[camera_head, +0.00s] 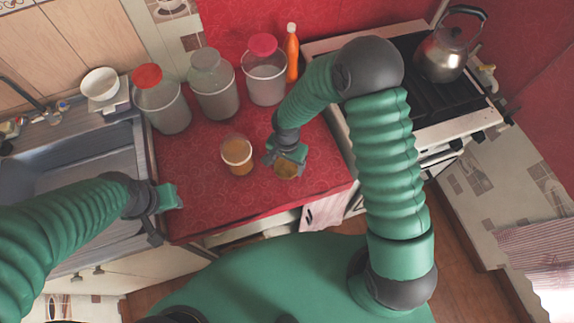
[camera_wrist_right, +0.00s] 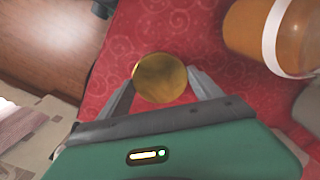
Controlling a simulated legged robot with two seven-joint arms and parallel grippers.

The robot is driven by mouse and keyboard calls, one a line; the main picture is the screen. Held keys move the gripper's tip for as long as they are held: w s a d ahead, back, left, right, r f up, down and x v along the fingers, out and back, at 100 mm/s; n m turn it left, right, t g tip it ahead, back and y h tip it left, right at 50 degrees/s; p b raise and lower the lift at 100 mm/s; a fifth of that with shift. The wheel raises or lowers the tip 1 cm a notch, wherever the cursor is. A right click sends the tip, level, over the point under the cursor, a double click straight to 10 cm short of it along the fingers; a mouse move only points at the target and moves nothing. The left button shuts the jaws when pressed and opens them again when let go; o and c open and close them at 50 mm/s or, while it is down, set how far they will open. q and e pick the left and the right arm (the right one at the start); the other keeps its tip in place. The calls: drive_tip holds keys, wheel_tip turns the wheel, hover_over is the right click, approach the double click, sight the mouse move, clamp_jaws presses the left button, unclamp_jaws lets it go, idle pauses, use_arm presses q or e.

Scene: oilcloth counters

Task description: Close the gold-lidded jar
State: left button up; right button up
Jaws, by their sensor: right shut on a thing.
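A jar with orange-brown contents (camera_head: 237,155) stands upright on the red counter; it also shows at the top right of the right wrist view (camera_wrist_right: 262,35). In the head view its top shows orange-brown, with no gold lid on it. The round gold lid (camera_head: 286,169) is to the right of the jar and apart from it. My right gripper (camera_head: 285,162) is shut on the lid, which shows between its two fingertips in the right wrist view (camera_wrist_right: 160,78). My left gripper (camera_head: 168,205) is beside the sink, at the counter's left front edge; its fingers are unclear.
Three larger canisters stand behind: one with a red lid (camera_head: 163,103), one grey-lidded (camera_head: 213,88), one pink-lidded (camera_head: 265,78). An orange bottle (camera_head: 292,55) stands beside them. The stove with a kettle (camera_head: 443,52) is right. The red counter (camera_head: 205,205) is clear in front of the jar.

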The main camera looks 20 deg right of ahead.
drive_tip(key=s+d+r+b, duration=0.1)
drive_tip(key=s+d, duration=0.2)
drive_tip(key=s, duration=0.4)
drive_tip(key=s+d+r+b, duration=0.1)
drive_tip(key=s+d, duration=0.3)
drive_tip(key=s, duration=0.3)
drive_tip(key=shift+s+r, duration=0.15)
drive_tip(key=shift+r, duration=0.25)
drive_tip(key=shift+d, duration=0.1)
